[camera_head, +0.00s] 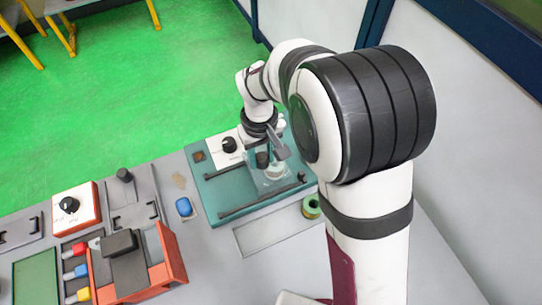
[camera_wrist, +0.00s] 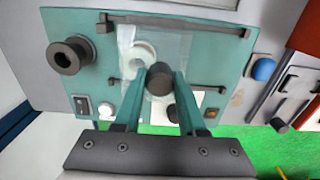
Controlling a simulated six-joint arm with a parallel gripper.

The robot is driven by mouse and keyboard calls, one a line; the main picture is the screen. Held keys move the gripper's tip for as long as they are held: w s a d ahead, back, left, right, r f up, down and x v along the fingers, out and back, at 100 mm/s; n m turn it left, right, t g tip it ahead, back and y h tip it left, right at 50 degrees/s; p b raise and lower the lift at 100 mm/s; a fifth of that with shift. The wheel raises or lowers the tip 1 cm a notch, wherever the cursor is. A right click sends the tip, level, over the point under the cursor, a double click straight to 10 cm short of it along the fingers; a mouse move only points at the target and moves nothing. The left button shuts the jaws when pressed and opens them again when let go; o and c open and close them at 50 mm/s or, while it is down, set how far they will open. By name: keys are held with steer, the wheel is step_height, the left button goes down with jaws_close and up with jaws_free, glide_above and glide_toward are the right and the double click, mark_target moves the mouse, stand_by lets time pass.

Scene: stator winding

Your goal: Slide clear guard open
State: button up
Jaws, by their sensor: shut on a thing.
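The teal winding fixture (camera_head: 222,187) lies on the grey bench and fills the upper half of the wrist view (camera_wrist: 215,60). Its clear guard (camera_wrist: 180,45) is a see-through plate lying between two dark rails; in the head view the guard (camera_head: 268,182) is partly hidden by my wrist. A pale ring (camera_wrist: 138,57) shows through or beside the guard's left part. My gripper (camera_wrist: 159,82) has its two teal fingers shut around the dark round knob (camera_wrist: 159,75) on the guard. In the head view my gripper (camera_head: 268,157) is over the fixture.
One rail (camera_wrist: 180,22) and another rail (camera_wrist: 205,88) border the guard. A black round part (camera_wrist: 68,57) stands at the fixture's left in the wrist view. A blue object (camera_head: 184,207), a wire spool (camera_head: 311,207) and an orange holder (camera_head: 170,255) are nearby on the bench.

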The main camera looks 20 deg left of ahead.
steer(key=s+a, duration=0.6)
steer(key=o, duration=0.9)
stand_by(0.5)
steer(key=shift+o, duration=0.2)
step_height(320, 180, up, 6)
stand_by(0.4)
steer(key=w+d+r+m, duration=0.1)
steer(key=d+r+m, duration=0.3)
steer(key=d, duration=0.7)
steer(key=s+d+r+m+y, duration=0.1)
steer(key=s+d+m, duration=0.9)
steer(key=d, duration=0.6)
steer(key=s, duration=0.2)
steer(key=shift+s+d+r+m+y, duration=0.3)
steer(key=shift+d+y, duration=0.05)
steer(key=shift+y, duration=0.05)
